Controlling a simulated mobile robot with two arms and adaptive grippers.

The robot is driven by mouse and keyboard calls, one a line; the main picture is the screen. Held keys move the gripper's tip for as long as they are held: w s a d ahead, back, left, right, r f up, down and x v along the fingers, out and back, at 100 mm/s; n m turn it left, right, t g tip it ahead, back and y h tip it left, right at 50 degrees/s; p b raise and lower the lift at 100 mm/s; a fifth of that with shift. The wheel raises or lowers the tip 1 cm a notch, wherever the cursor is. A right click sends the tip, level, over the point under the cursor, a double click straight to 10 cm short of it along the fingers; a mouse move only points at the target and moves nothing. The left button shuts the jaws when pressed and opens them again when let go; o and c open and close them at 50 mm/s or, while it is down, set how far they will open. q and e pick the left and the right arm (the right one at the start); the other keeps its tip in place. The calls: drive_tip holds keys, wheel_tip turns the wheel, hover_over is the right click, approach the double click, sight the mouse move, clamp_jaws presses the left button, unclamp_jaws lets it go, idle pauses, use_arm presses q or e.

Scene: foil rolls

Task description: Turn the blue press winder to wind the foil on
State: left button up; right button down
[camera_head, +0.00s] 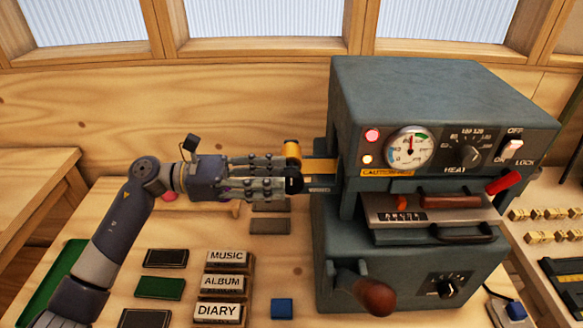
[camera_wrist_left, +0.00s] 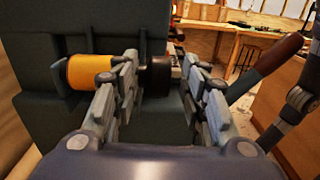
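The blue-grey press (camera_head: 420,90) stands on the bench at the right. An orange-gold foil roll (camera_head: 292,150) sits on its left side, with a strip of foil running into the press; the roll also shows in the left wrist view (camera_wrist_left: 90,73). A dark round winder knob (camera_head: 295,181) is at the roll's near end. My left gripper (camera_head: 288,174) is at this knob. In the left wrist view its fingers are apart, with the knob (camera_wrist_left: 158,76) between them, nearer the left finger. Contact with that finger is unclear. My right gripper is out of view.
Type blocks reading MUSIC, ALBUM and DIARY (camera_head: 223,283) and several dark and green pieces lie on the bench below my left arm. A small blue block (camera_head: 282,308) lies near the press. A crank with a brown knob (camera_head: 376,297) sticks out at the press's front.

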sight(291, 178)
use_arm(q)
drive_tip(key=shift+d+p, duration=0.6)
drive_tip(key=shift+d, duration=1.4)
clamp_jaws()
